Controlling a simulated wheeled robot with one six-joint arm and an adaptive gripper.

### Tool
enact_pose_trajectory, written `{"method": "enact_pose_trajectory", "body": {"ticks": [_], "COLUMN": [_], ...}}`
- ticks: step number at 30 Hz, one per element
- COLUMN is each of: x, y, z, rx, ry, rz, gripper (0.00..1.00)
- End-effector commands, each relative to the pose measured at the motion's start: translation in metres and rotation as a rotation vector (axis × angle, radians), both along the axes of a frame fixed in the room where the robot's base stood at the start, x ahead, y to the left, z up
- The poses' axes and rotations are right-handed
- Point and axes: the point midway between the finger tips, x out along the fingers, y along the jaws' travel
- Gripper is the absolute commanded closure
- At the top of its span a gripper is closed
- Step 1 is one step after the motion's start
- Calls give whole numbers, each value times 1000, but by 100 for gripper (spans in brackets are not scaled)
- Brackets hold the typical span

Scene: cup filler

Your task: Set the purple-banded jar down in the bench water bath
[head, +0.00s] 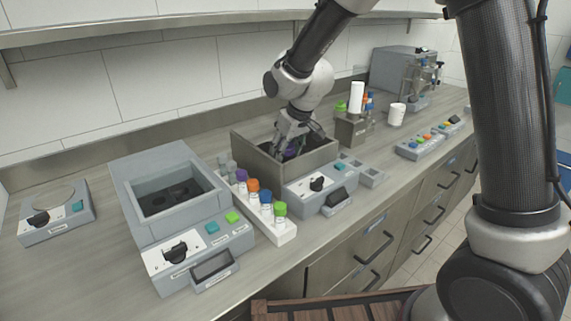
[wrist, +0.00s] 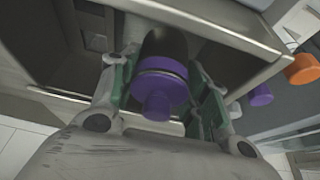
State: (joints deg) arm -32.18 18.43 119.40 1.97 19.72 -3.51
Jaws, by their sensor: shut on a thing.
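The purple-banded jar (wrist: 162,80) is dark, with a purple band and a purple cap. My gripper (wrist: 164,88) is shut on it, one finger on each side, in the wrist view. In the head view my gripper (head: 296,140) reaches down into an open box-shaped bath (head: 253,163), which looks like the bench water bath. A little purple of the jar (head: 291,153) shows between the fingers there. The bath's near walls hide the jar's lower part, and I cannot tell whether it touches the floor of the bath.
A white rack (head: 280,233) of vials with coloured caps stands close left of the bath. A grey unit with a recessed well (head: 131,187) stands farther left. A control panel (head: 305,191) fronts the bath. Bottles and a white cup (head: 396,115) stand to the right.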

Motion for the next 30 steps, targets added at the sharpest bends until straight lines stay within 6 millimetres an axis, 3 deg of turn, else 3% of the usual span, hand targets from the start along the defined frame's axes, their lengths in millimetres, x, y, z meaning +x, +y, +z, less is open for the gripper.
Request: {"method": "enact_pose_trajectory", "body": {"ticks": [9, 20, 21, 24, 30], "x": [0, 0, 0, 0, 0], "y": [0, 0, 0, 0, 0], "z": [-38, -43, -43, -43, -43], "rx": [-1, 1, 0, 1, 1], "ry": [2, -1, 0, -1, -1], "rz": [0, 0, 0, 0, 0], "gripper": [82, 82, 51, 33, 33]}}
